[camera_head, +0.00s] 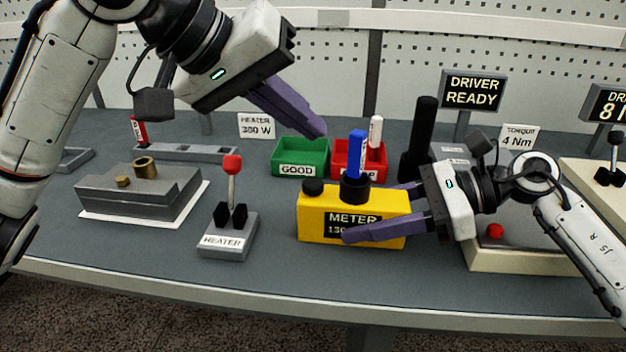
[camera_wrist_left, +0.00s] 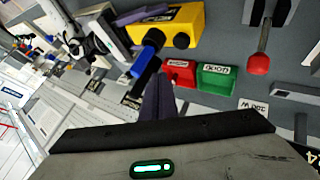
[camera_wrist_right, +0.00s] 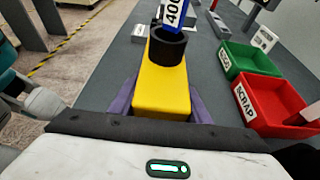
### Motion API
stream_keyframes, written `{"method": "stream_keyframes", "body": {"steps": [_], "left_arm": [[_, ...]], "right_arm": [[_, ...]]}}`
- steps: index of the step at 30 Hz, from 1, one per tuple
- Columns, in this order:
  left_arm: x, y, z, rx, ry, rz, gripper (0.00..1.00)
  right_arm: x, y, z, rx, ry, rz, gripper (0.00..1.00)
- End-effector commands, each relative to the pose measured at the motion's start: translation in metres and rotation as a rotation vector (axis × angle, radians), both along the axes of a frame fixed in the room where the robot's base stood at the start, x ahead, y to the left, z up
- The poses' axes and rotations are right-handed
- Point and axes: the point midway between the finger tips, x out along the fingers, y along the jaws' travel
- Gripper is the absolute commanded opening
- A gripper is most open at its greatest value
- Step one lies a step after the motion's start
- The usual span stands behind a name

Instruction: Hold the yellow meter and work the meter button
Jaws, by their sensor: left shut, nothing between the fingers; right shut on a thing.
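The yellow meter (camera_head: 312,222) stands on the table. Its front label reads METER, with a lower line partly hidden by a purple finger. The black meter button (camera_head: 313,187) is on top at the left. A blue spindle (camera_head: 357,150) stands in the black cup (camera_head: 354,187) on top; a number label on it shows in the right wrist view (camera_wrist_right: 173,14). My right gripper (camera_head: 372,212) is shut on the meter, one finger along each side. My left gripper (camera_head: 318,131) is shut and empty, above the green bin, higher than the button and apart from it.
Behind the meter are the green GOOD bin (camera_head: 300,171) and red bin (camera_head: 345,171), which holds a white-and-red spindle (camera_head: 375,132). The HEATER lever box (camera_head: 228,238) and a grey block (camera_head: 140,191) stand left. A black upright driver (camera_head: 420,140) stands right. The front table strip is clear.

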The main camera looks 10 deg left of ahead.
Motion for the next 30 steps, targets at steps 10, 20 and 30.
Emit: {"method": "stream_keyframes", "body": {"steps": [10,20,30], "left_arm": [[0.000,0.000,-0.001,0.000,0.000,0.000,0.00],[0.000,0.000,0.000,0.000,0.000,0.000,0.00],[0.000,0.000,0.000,0.000,0.000,0.000,0.00]], "right_arm": [[0.000,-0.001,-0.004,-0.007,0.004,0.000,0.14],[0.000,0.000,-0.002,-0.003,0.002,0.000,0.65],[0.001,-0.017,0.006,-0.002,0.000,-0.002,0.65]]}}
